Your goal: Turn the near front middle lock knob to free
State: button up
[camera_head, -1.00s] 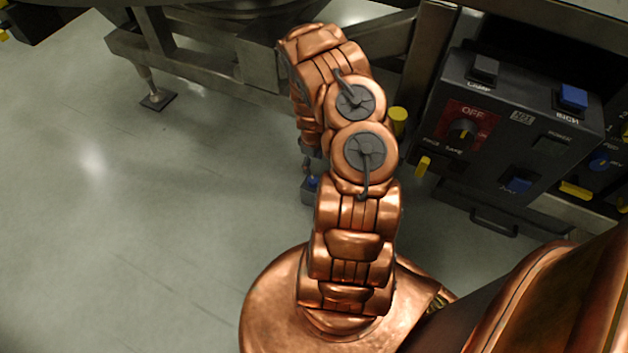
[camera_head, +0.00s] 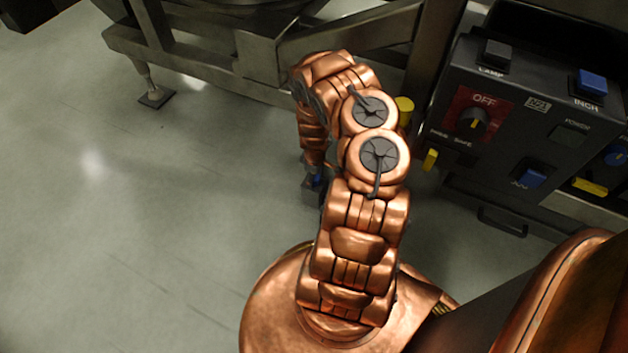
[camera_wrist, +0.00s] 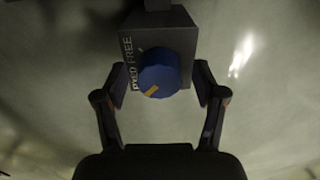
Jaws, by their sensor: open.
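In the wrist view a blue lock knob (camera_wrist: 158,74) sits on the face of a dark grey box (camera_wrist: 178,38). Its yellow mark points to the lower left. The word FREE is on the box at the upper left of the knob, and a second, partly hidden word lies below it. My gripper (camera_wrist: 160,84) is open, with one finger on each side of the knob. I see no clear contact.
A dark control panel (camera_head: 545,120) with an OFF dial, blue switches and a handle stands at the right. Steel frame beams (camera_head: 215,75) cross the top, with a foot (camera_head: 156,97) on the floor. The grey floor at the left is clear.

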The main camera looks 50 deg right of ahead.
jog(key=shift+c, duration=0.2)
jog(key=c, duration=1)
jog(key=shift+a, duration=0.15)
jog(key=shift+c, duration=0.5)
